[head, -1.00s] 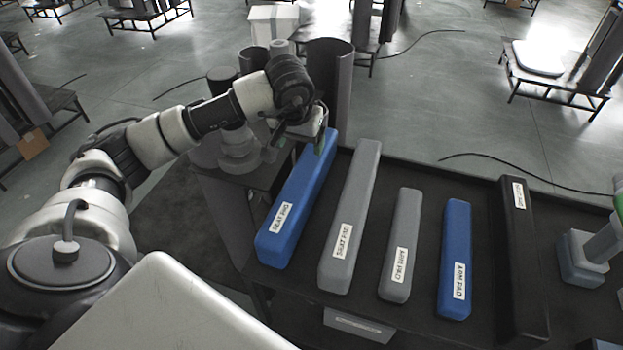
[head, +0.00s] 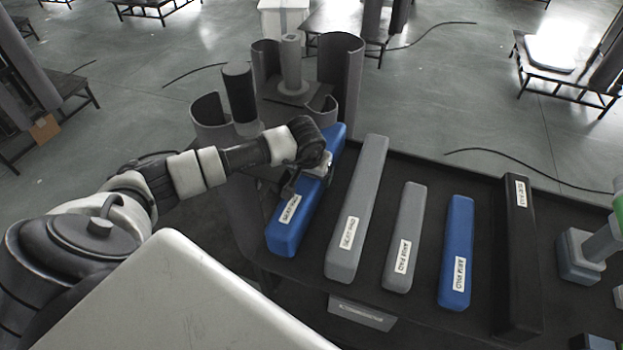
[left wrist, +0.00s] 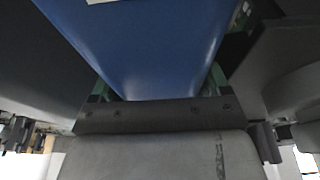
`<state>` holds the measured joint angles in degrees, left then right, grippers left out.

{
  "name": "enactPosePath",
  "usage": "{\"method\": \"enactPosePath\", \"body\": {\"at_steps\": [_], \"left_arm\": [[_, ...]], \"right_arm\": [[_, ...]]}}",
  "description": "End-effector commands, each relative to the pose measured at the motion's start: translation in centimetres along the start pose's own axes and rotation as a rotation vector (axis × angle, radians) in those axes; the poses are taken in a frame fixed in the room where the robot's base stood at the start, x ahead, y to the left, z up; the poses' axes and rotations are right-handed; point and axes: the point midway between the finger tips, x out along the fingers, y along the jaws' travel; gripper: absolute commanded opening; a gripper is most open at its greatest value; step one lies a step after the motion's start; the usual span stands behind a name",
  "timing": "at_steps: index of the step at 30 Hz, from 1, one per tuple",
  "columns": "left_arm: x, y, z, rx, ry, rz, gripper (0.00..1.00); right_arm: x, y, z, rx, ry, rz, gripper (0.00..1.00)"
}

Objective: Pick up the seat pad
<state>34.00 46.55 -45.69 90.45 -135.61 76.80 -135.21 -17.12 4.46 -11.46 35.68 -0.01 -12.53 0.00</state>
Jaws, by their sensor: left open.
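A long blue seat pad (head: 290,235) with a white label lies at the left end of the dark table. A long grey seat pad (head: 358,205) lies beside it to the right. My left gripper (head: 308,182) is over the middle of the blue seat pad and covers part of it. In the left wrist view the blue pad (left wrist: 150,45) fills the space between the open fingers (left wrist: 160,85), one on each side. Whether the fingers touch the pad cannot be told. My right gripper is not in view.
A shorter grey pad (head: 404,235), a blue arm pad (head: 457,250) and a long black pad (head: 518,255) lie further right on the table (head: 425,310). Grey curved shells (head: 340,75) and a column stand behind the blue pad. A grey and green fixture (head: 590,250) stands at right.

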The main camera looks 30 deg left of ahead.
Motion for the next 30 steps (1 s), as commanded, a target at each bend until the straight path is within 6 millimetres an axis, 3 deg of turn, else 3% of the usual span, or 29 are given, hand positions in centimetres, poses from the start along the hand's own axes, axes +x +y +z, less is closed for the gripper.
{"method": "enactPosePath", "body": {"at_steps": [8,18,30], "left_arm": [[0.40,0.01,0.02,0.001,0.000,0.000,0.77],[0.37,0.00,0.00,0.000,0.001,0.000,0.28],[-0.44,-0.02,-0.41,-0.001,0.006,0.001,0.27]], "right_arm": [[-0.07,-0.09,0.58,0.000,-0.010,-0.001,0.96],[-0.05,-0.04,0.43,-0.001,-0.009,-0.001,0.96],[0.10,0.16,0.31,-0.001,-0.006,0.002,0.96]]}}
